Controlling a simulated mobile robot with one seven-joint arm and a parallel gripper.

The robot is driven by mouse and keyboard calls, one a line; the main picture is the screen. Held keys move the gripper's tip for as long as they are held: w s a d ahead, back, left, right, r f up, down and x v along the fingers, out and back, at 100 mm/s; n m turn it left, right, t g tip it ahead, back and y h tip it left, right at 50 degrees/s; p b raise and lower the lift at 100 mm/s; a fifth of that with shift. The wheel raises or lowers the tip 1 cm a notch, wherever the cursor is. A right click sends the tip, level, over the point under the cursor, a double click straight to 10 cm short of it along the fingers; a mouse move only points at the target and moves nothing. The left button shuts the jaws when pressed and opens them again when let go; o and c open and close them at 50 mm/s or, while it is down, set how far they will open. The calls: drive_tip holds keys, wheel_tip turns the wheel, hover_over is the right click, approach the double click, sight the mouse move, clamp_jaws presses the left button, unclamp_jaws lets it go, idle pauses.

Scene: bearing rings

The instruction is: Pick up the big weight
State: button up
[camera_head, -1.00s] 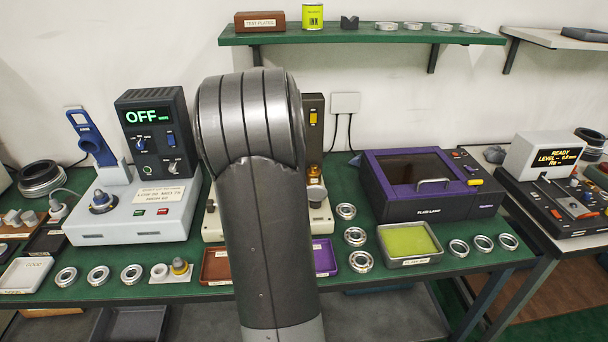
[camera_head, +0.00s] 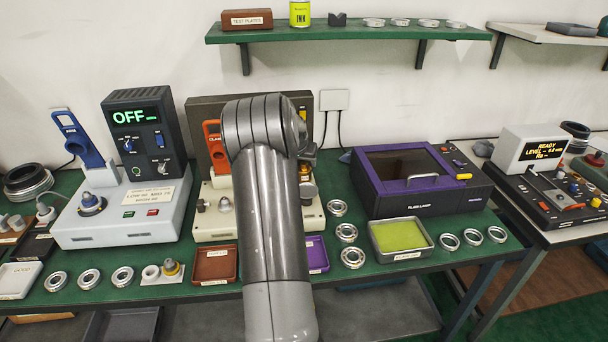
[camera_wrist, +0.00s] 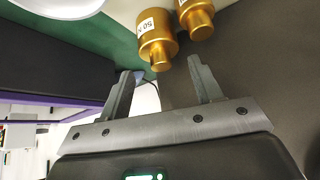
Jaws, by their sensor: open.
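Two brass weights hang or stand close together at the top of the wrist view. The left one (camera_wrist: 157,38) carries a white label that seems to read 50 and looks larger here. The other brass weight (camera_wrist: 196,17) is just to its right and partly cut off by the frame edge. My gripper (camera_wrist: 160,70) is open and empty, its fingers pointing toward the weights. The left weight's narrow knob lies near the gap between the fingertips. In the head view my arm hides the gripper and most of the weights; a bit of brass (camera_head: 305,173) shows beside the arm.
A cream machine with an orange clamp lever (camera_head: 212,145) stands behind my arm. A grey control unit (camera_head: 125,215) is to its left, and a purple flaw lamp box (camera_head: 418,185) to its right. Bearing rings and trays line the bench's front.

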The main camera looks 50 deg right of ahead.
sight(304, 164)
drive_tip(key=shift+x, duration=2.3)
drive_tip(key=shift+a, duration=0.1)
drive_tip(key=shift+c, duration=0.5)
drive_tip(key=shift+w, duration=0.1)
clamp_jaws()
drive_tip(key=shift+r, duration=0.1)
